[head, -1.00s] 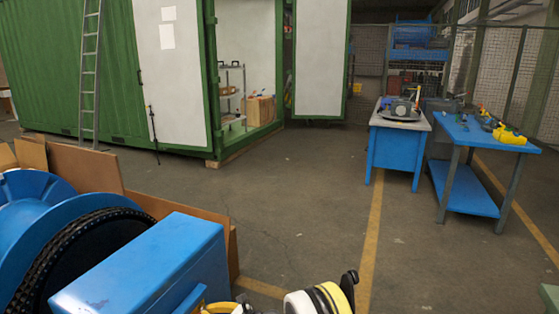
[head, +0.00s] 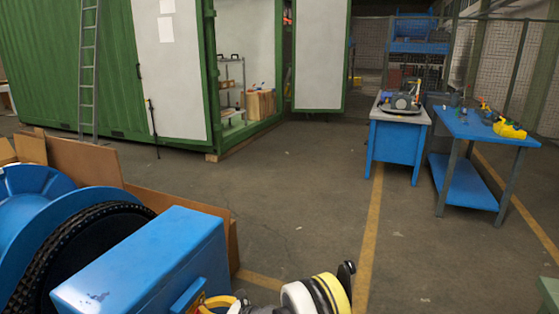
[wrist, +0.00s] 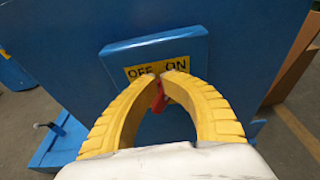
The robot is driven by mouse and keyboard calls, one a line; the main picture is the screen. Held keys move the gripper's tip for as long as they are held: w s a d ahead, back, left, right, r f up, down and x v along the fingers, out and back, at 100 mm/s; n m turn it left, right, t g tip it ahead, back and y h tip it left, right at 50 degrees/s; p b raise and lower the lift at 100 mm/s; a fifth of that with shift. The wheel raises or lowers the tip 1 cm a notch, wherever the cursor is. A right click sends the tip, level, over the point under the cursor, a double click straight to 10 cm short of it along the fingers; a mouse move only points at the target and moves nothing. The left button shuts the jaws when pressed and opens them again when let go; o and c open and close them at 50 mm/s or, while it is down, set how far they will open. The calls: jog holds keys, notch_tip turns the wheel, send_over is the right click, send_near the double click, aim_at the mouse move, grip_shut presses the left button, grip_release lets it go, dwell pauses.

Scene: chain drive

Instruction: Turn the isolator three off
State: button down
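The isolator is on a blue box (head: 140,262) at the lower left of the head view. In the wrist view its blue cover (wrist: 125,55) bears a yellow label (wrist: 135,72) with OFF on the left and ON on the right. A red handle (wrist: 158,100) shows just below the label, partly hidden by the fingers. My gripper (wrist: 162,76) has two curved yellow fingers with their tips almost together around the handle. It looks shut on it, though the contact is partly hidden. In the head view only part of a yellow finger shows beside the box.
A large blue wheel with a black chain (head: 75,250) stands left of the box, with cardboard sheets (head: 85,165) behind it. Two blue workbenches (head: 465,185) stand at the right. A green container (head: 60,70) is at the back. The middle floor is clear.

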jog(key=shift+s+a+f, duration=0.1)
jog(key=shift+s+a, duration=0.3)
jog(key=shift+s, duration=0.35)
jog(key=shift+s+f, duration=0.1)
jog(key=shift+s, duration=0.15)
jog(key=shift+a, duration=0.1)
jog(key=shift+r, duration=0.35)
jog(key=w+d, duration=0.1)
jog(key=d, duration=0.6)
jog(key=shift+w+a+r, duration=0.1)
jog(key=shift+w+a, duration=0.35)
jog(key=shift+a, duration=0.45)
jog(key=shift+w+a, duration=0.5)
jog(key=shift+a, duration=0.4)
jog(key=shift+w+a+r, duration=0.1)
jog(key=shift+w+a, duration=0.35)
jog(key=shift+a, duration=0.45)
jog(key=shift+s+a, duration=0.15)
jog(key=shift+s, duration=0.15)
jog(key=shift+s+a, duration=0.2)
jog(key=shift+s, duration=0.25)
